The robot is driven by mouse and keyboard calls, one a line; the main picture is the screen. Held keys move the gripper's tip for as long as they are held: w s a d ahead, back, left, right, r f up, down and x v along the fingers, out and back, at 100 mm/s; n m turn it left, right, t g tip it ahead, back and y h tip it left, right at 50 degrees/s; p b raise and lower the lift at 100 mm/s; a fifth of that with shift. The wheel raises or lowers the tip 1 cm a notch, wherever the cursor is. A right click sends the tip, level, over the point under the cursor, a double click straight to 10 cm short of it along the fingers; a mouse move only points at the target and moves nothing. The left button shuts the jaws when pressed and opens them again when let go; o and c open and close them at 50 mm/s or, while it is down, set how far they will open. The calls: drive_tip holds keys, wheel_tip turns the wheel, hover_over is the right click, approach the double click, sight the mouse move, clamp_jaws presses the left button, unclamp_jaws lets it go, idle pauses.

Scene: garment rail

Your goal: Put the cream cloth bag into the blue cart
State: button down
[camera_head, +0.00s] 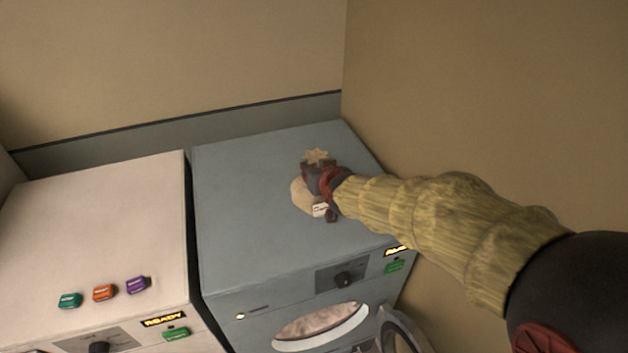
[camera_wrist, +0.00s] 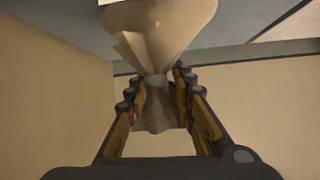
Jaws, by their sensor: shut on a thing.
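The cream cloth bag (camera_head: 303,197) is on or just above the top of the blue-grey machine, near its right side; I cannot tell if it touches. My gripper (camera_head: 318,178) is shut on the gathered neck of the bag, and the ruffled end sticks out past the fingers. In the wrist view, the bag (camera_wrist: 158,30) bulges out beyond the fingertips, its neck pinched between the two fingers of my gripper (camera_wrist: 157,80). My gripper hides part of the bag in the head view. No blue cart is in view.
The blue-grey machine (camera_head: 240,190) has a round door (camera_head: 400,330) standing open at its front. A white machine (camera_head: 90,220) stands to its left with teal, orange and purple small blocks (camera_head: 103,292) on top. Walls close off the back and right.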

drive_tip(key=shift+w+f, duration=0.25)
drive_tip(key=shift+w+f+p, duration=0.15)
drive_tip(key=shift+f+p, duration=0.15)
drive_tip(key=shift+f, duration=1.4)
drive_tip(key=c, duration=1.5)
unclamp_jaws()
drive_tip(key=shift+f, duration=0.1)
